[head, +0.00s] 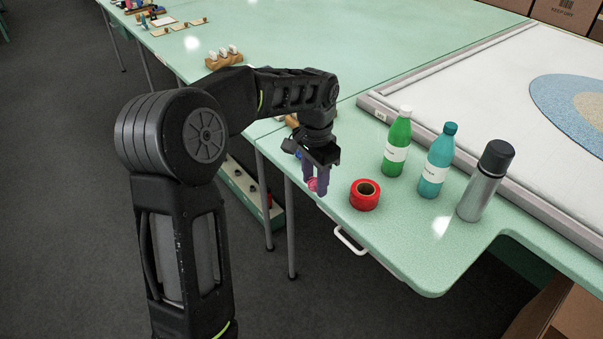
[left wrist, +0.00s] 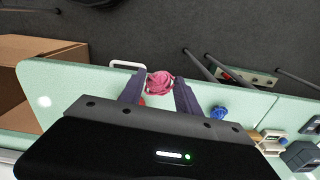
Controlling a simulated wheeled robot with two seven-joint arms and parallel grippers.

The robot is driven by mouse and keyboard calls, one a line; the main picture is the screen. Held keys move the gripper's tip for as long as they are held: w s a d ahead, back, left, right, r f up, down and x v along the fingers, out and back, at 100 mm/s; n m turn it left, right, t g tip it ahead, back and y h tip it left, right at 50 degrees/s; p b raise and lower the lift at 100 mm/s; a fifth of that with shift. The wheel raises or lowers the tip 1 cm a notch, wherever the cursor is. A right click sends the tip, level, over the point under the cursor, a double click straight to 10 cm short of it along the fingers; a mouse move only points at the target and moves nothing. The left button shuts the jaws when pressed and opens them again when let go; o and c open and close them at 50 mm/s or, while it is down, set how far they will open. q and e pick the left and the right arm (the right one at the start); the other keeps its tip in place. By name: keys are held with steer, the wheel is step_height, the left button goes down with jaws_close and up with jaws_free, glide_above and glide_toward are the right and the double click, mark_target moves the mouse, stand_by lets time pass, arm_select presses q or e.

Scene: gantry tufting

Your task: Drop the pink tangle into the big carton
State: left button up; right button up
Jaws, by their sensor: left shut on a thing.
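The pink tangle (head: 312,184) is between the purple fingers of my left gripper (head: 316,188), which is shut on it above the near edge of the green table. In the left wrist view the tangle (left wrist: 159,84) sits between the fingertips of my left gripper (left wrist: 158,88). A large brown carton (head: 575,318) shows in part at the lower right, beyond the table's rounded corner. A brown carton also shows at the left of the left wrist view (left wrist: 30,50). My right gripper is not in view.
A red tape roll (head: 365,195) lies just right of my left gripper. A green bottle (head: 397,145), a teal bottle (head: 437,162) and a grey flask (head: 484,183) stand upright on the green table (head: 420,255). A blue tangle (left wrist: 219,112) lies nearby.

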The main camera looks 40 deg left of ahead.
arm_select(q)
steer(key=d+f+n, duration=0.1)
steer(key=d, duration=0.3)
steer(key=w+d+f+n, duration=0.1)
steer(key=d, duration=0.4)
steer(key=d+f+n, duration=0.2)
steer(key=d, duration=0.2)
steer(key=shift+w+d, duration=0.3)
